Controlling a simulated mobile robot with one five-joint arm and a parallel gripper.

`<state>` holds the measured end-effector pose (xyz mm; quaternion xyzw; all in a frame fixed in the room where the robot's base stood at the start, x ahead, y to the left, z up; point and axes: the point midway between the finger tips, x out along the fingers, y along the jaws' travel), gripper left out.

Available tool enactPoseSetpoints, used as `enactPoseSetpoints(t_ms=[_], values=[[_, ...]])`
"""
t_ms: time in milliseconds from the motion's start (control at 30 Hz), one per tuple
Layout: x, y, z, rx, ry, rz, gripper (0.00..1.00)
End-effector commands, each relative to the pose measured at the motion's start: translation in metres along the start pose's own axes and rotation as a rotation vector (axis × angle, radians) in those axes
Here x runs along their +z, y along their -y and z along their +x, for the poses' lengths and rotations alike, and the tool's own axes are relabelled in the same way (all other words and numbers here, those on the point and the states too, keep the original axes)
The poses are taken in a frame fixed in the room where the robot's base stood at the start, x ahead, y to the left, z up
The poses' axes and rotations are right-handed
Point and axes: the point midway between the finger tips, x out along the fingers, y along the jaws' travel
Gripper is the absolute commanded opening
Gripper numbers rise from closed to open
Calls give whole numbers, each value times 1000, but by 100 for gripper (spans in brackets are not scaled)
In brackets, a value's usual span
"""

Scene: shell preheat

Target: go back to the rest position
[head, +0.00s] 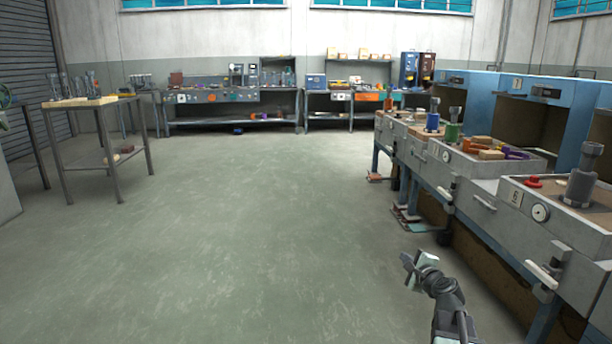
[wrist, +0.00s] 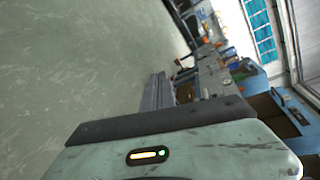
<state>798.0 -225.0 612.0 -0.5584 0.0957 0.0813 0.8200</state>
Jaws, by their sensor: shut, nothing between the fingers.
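My gripper (head: 408,268) shows at the lower right of the head view, at the end of my arm. It is shut with nothing held, above the open floor and to the left of the workbench row. In the wrist view the pale green gripper body with a small lit indicator fills the bottom, with a dark edge (wrist: 160,126) across it. The wrist view is tilted and shows floor and benches beyond.
A row of grey and blue workstations (head: 470,175) runs along the right, with handles and pedals jutting out. A metal table (head: 95,155) with a wooden top stands at the left. Benches (head: 230,118) line the back wall. The green floor (head: 230,230) between is clear.

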Motion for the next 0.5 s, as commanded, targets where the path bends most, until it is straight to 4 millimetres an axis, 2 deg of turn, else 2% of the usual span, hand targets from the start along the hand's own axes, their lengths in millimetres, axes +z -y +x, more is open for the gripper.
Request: enactPoseSetpoints(t_ms=[33,100,200,300,400,467,500], values=[[46,-14,4,67,58,-85,0],[100,-45,7,166,137,-220,0],[167,-94,-1,316,254,-444,0],[216,-146,-23,475,371,-692,0],[238,-194,-56,649,484,-963,0],[235,-218,-80,769,545,-1128,0],[223,-230,-95,850,577,-1224,0]])
